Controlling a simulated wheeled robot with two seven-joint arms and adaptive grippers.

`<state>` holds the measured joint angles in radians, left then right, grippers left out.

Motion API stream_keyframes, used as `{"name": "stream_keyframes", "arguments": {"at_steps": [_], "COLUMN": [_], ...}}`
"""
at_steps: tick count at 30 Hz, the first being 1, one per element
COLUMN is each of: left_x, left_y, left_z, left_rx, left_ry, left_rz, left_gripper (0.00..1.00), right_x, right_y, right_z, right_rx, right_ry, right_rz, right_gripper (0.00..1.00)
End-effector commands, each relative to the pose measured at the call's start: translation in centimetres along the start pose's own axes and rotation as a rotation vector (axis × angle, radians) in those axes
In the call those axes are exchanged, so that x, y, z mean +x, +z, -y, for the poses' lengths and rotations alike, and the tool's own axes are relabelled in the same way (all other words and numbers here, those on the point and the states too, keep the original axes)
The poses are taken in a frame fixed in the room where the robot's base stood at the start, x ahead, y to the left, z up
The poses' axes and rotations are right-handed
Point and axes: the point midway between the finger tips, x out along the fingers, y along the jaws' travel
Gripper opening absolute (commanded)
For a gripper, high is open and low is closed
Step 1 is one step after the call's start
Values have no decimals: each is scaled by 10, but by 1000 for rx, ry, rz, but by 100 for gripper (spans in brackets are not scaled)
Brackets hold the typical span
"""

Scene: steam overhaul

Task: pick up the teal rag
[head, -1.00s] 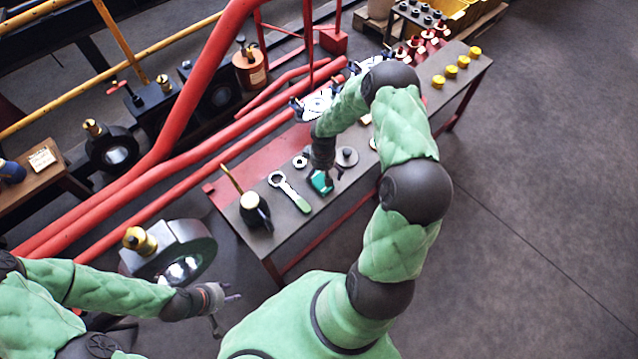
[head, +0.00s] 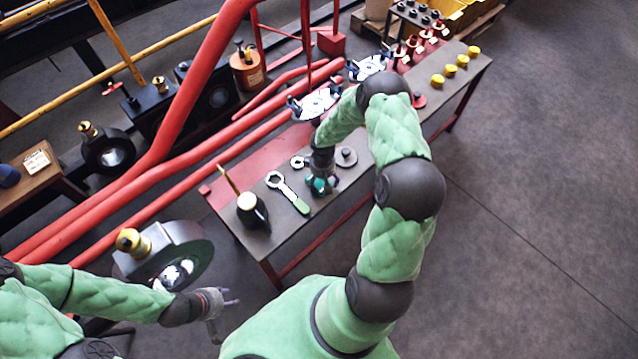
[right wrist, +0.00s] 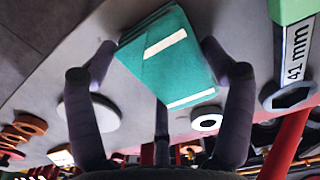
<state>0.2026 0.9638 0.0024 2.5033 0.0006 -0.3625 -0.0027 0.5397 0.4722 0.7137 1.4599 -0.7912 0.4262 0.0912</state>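The teal rag (head: 318,186) lies folded on the grey bench top (head: 330,207), mostly covered by my right gripper (head: 322,180) in the head view. In the right wrist view the rag (right wrist: 165,65) shows two pale stripes. The right gripper's dark fingers (right wrist: 158,50) are spread, one on each side of the rag, with a third finger at its near edge. The fingertips are close to the rag's sides; I cannot tell whether they touch. My left gripper (head: 232,297) is open and empty, low at the left, away from the bench.
A green-handled 41 mm wrench (head: 288,192) lies just left of the rag. A black oil can (head: 252,210) stands at the bench's left end. Red pipes (head: 200,155) run behind the bench.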

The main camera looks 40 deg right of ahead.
Motion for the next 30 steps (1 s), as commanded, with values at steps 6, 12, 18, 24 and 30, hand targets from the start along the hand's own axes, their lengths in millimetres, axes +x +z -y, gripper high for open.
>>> {"name": "stream_keyframes", "arguments": {"at_steps": [6, 12, 18, 24, 30], "left_x": [0, -1, -10, -22, -35], "left_y": [0, 0, 0, 1, 1], "left_z": [0, 0, -4, -8, -13], "left_rx": [0, 0, 0, 0, 0], "left_ry": [0, 0, 0, 0, 0], "left_rz": [0, 0, 0, 0, 0], "left_gripper": [40, 40, 40, 40, 40], "right_x": [1, -2, -19, -50, -90], "right_y": [1, 1, 0, 8, 28], "right_z": [1, 1, 0, 10, 36], "right_rx": [-1, -1, 0, -2, -2], "right_ry": [-1, -1, 0, 0, 1], "right_rz": [2, 2, 0, -1, -2], "right_gripper": [49, 49, 49, 49, 49]}}
